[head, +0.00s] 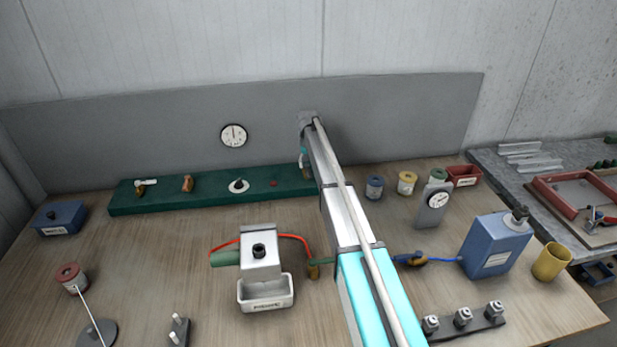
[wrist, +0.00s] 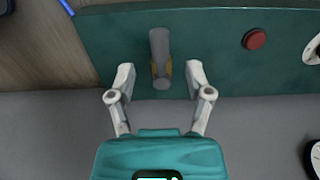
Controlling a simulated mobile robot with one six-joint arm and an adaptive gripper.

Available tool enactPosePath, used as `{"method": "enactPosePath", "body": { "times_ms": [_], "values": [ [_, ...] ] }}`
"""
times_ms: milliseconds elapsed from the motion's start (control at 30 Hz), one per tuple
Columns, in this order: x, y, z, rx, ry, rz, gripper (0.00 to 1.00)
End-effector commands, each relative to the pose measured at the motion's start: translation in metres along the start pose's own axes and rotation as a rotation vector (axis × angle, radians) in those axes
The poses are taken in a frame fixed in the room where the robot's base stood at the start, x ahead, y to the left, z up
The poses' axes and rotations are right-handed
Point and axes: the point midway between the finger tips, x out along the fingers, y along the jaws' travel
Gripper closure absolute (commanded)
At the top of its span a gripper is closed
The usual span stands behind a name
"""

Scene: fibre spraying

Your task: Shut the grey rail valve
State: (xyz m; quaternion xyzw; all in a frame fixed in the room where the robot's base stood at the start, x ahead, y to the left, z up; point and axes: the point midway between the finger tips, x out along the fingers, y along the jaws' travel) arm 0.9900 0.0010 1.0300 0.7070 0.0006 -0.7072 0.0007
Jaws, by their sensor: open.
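The grey rail valve shows in the wrist view as a grey lever (wrist: 159,45) over a brass body on the green rail (wrist: 215,65). The lever points straight up and down in that picture. My gripper (wrist: 159,72) is open, with one finger on each side of the valve and a visible gap on both sides. I cannot tell how far the fingertips are above the rail. In the head view my arm reaches to the right end of the green rail (head: 215,194), and my arm and gripper mostly hide the valve there.
Further left are a copper-coloured fitting (head: 187,183) and a white-levered valve (head: 146,183). The grey back panel (head: 400,120) with a round gauge (head: 233,135) stands close behind. Spools (head: 406,183) stand right of my arm.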

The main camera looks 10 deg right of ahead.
Motion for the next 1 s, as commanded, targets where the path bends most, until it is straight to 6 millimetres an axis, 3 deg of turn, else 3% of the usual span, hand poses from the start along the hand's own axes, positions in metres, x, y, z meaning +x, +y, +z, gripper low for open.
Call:
{"method": "enactPosePath", "body": {
  "times_ms": [433,1000],
  "values": [
    [0.035,0.001,0.000,0.001,0.000,0.000,0.34],
    [0.041,0.002,0.000,0.002,0.000,0.000,0.34]
  ]
}}
